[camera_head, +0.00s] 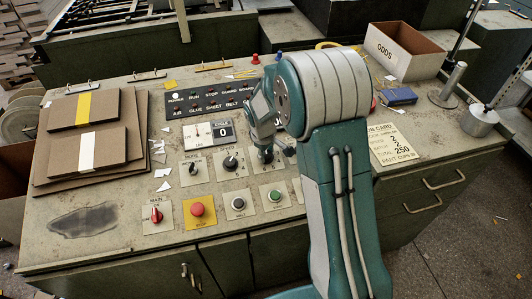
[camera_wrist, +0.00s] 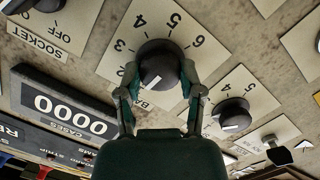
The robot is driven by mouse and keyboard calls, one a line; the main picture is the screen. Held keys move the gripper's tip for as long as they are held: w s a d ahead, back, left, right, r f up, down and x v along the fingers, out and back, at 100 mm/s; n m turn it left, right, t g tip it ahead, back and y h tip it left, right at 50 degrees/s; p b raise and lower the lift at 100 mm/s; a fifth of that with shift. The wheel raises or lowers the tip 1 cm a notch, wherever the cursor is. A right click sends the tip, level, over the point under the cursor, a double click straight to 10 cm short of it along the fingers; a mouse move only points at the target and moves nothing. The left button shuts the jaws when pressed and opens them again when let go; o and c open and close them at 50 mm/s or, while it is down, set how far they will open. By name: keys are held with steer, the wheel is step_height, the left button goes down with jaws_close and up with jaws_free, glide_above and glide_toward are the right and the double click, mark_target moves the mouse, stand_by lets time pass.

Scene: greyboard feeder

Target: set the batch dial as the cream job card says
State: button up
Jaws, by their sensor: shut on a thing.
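The batch dial (camera_wrist: 160,68) is a black knob on a cream plate, with 2 to 6 readable around it in the wrist view. Its label is partly hidden and shows "BA". A white mark on the knob lies on its lower-left side; I cannot tell which number it indicates. My gripper (camera_wrist: 159,82) is shut on this knob, one finger on each side. In the head view my gripper (camera_head: 265,154) is down at the panel, and the dial is hidden.
Another black dial (camera_wrist: 231,114) sits close beside the gripped one. A counter (camera_wrist: 70,113) reads 0000. Push buttons, including a red one (camera_head: 197,209), line the panel front. Brown boards (camera_head: 88,135) lie left; an ODDS box (camera_head: 403,50) stands at the back right.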

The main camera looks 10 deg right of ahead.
mark_target(266, 157)
steer(key=m+y, duration=0.1)
steer(key=m, duration=0.5)
steer(key=shift+s+f+m, duration=0.1)
steer(key=shift+f+m, duration=0.05)
steer(key=shift+m, duration=0.15)
stand_by(0.3)
steer(key=o, duration=1.2)
steer(key=shift+c, duration=0.2)
step_height(266, 157, up, 12)
steer(key=shift+s+a, duration=0.15)
steer(key=shift+s, duration=0.15)
steer(key=shift+s, duration=0.1)
